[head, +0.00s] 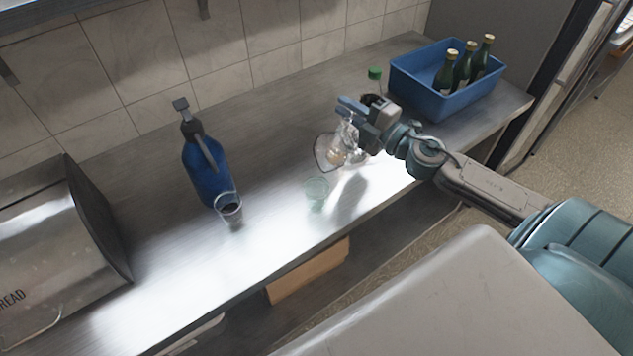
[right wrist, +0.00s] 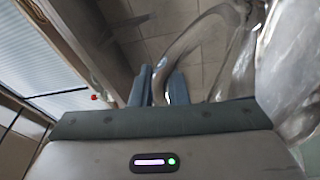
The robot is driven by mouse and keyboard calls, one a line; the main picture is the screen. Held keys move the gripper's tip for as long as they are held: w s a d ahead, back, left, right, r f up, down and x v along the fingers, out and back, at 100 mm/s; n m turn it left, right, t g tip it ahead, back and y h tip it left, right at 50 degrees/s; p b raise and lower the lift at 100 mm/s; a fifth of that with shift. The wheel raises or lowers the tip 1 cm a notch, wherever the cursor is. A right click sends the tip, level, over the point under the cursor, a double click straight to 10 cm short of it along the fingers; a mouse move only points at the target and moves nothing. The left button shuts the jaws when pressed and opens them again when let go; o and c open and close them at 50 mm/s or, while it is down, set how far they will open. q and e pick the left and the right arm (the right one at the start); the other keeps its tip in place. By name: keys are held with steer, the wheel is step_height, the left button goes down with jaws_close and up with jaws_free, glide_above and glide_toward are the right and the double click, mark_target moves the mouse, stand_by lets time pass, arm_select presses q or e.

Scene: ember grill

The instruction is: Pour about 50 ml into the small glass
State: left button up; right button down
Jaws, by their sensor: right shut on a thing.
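My right gripper (head: 352,108) is shut on the handle of a clear glass jug (head: 327,151), held tilted above the counter. In the right wrist view, the fingers (right wrist: 160,88) close around the curved clear handle (right wrist: 194,38), and the jug's body (right wrist: 292,75) fills the right side. I cannot tell how much liquid is in it. A small pale green glass (head: 317,191) stands on the counter just below and left of the jug. A second clear glass (head: 229,210) with a dark content stands farther left. My left gripper is not in view.
A blue siphon bottle (head: 204,165) stands behind the second glass. A steel bread box (head: 50,245) fills the left end. A blue crate (head: 425,97) with green bottles (head: 464,65) is at the far right.

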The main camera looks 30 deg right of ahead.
steer(key=shift+a+r+n+p, duration=0.25)
steer(key=shift+r+n+p, duration=0.05)
steer(key=shift+p, duration=0.15)
steer(key=shift+s+a+r+n, duration=0.25)
steer(key=shift+a+r+n, duration=0.1)
steer(key=shift+n, duration=0.15)
stand_by(1.8)
steer(key=shift+b, duration=0.35)
stand_by(0.3)
steer(key=shift+r, duration=0.1)
